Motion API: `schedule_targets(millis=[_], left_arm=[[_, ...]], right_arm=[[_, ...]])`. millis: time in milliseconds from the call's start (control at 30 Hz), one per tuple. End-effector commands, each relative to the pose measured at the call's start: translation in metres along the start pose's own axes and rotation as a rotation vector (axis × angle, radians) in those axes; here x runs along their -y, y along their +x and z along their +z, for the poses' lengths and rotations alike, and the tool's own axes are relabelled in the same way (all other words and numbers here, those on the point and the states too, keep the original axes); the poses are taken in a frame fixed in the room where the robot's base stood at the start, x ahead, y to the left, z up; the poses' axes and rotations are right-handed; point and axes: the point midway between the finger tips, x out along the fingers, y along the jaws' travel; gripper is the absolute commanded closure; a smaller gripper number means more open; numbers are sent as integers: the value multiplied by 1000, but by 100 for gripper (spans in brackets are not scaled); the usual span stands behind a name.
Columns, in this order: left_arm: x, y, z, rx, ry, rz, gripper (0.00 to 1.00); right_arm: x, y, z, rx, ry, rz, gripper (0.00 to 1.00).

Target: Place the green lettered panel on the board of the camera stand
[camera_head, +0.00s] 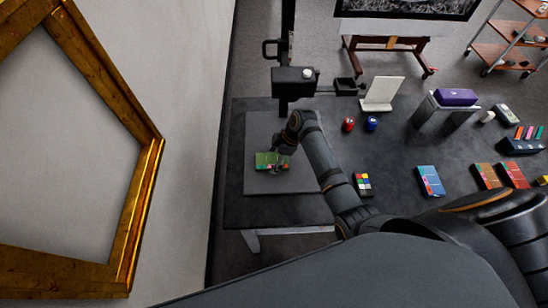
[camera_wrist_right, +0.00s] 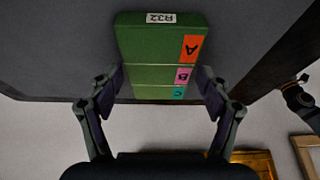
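The green lettered panel (camera_head: 265,160) is over the grey board (camera_head: 258,186) of the camera stand (camera_head: 292,80). In the right wrist view the panel (camera_wrist_right: 150,45) shows a white label and orange, pink and teal lettered patches, with the board's grey surface (camera_wrist_right: 60,45) behind it. My right gripper (camera_head: 281,168) is at the panel. In the wrist view its two fingers (camera_wrist_right: 161,86) stand on either side of the panel's near end, with narrow gaps, so it looks open. Whether the panel rests fully on the board I cannot tell. My left gripper is not in view.
A large gilt frame (camera_head: 148,190) leans at the left. A white panel on a stand (camera_head: 382,93), red (camera_head: 348,125) and blue (camera_head: 372,123) items, and a purple box (camera_head: 456,97) are to the right.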

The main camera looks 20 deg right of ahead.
Motion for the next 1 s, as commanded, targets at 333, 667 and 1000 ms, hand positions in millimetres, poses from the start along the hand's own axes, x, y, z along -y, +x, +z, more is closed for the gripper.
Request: schedule_targets(millis=[333,667,1000], left_arm=[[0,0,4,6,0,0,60],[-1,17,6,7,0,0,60],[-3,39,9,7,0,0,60]], right_arm=[[0,-1,0,0,0,0,12],[-1,-38,30,9,2,3,12],[-1,-71,100,4,1,1,12]])
